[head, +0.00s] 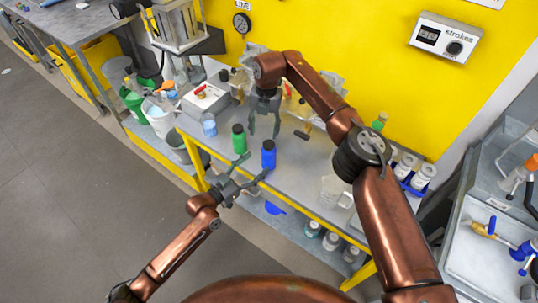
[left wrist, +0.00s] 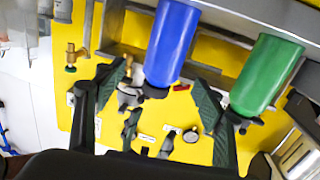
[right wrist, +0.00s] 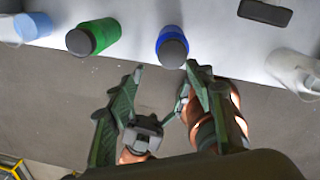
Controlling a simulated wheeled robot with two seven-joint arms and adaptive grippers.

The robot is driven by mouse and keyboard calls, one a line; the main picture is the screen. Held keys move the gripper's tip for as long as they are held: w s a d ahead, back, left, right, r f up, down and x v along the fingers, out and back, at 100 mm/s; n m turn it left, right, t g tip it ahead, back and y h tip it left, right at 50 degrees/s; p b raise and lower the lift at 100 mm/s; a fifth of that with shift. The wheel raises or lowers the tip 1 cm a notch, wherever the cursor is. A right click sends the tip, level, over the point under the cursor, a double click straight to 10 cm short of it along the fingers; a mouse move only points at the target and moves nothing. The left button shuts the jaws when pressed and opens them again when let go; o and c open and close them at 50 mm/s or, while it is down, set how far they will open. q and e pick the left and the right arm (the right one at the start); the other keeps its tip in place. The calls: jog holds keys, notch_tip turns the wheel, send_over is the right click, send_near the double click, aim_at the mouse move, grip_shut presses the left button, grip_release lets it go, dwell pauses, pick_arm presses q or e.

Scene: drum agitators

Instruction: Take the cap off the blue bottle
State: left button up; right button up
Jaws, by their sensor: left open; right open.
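The blue bottle (head: 268,158) stands upright near the front edge of the grey bench, its dark cap (head: 268,144) on top. My left gripper (head: 254,167) is open and empty, just in front and left of the bottle. In the left wrist view the blue bottle (left wrist: 172,42) shows beyond and between its spread fingers. My right gripper (head: 264,134) is open, pointing down above and behind the bottle, apart from it. The right wrist view shows the bottle (right wrist: 169,36) and its cap (right wrist: 173,53) beyond the fingertips.
A green bottle (head: 239,141) with a dark cap stands close to the left of the blue one. A small light-blue beaker (head: 208,126) is farther left. A clear jug (head: 335,190) stands to the right on the bench (head: 300,175). White bottles (head: 331,240) sit on the lower shelf.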

aim_at(263, 156)
pick_arm(q)
jog(key=shift+w+r, duration=0.1)
jog(key=shift+w, duration=0.2)
pick_arm(e)
jog(key=shift+w+d+r+h, duration=0.15)
jog(key=shift+d+r+h, duration=0.15)
jog(key=shift+d+r, duration=0.35)
pick_arm(q)
jog(key=shift+w+d, duration=0.15)
jog(key=shift+w, duration=0.1)
pick_arm(e)
jog(key=shift+d+r, duration=0.1)
jog(key=shift+d, duration=0.2)
pick_arm(q)
jog(key=x, duration=0.7)
jog(key=shift+w+d+r, duration=0.1)
pick_arm(e)
jog(key=shift+a, duration=0.1)
pick_arm(q)
grip_shut()
grip_release()
